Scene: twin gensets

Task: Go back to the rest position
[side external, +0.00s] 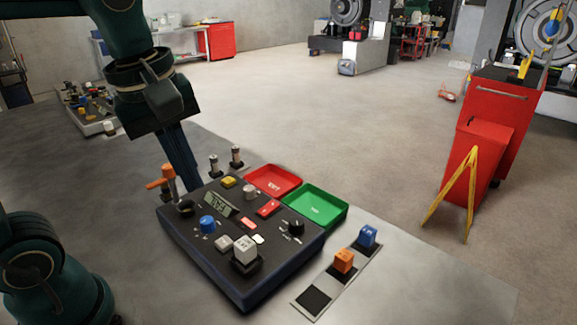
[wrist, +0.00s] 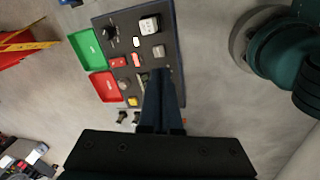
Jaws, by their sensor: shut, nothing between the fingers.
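My gripper (side external: 193,186) points down with its long dark fingers together and empty. In the side view its tips show at the far left edge of the dark control panel (side external: 192,247), near an orange-handled lever (side external: 163,181). I cannot tell how high the tips are. In the wrist view the closed fingers (wrist: 161,76) reach over the panel (wrist: 170,50) and hide part of it. The panel carries a small display (side external: 220,205), a blue knob (side external: 208,223), a black knob (side external: 292,228) and a white block (side external: 244,250).
A red tray (side external: 273,180) and a green tray (side external: 314,205) adjoin the panel's far side. An orange block (side external: 344,261) and a blue block (side external: 368,236) stand on a strip with dark squares at right. A red cabinet (side external: 497,115) and a second panel (side external: 88,108) stand farther off.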

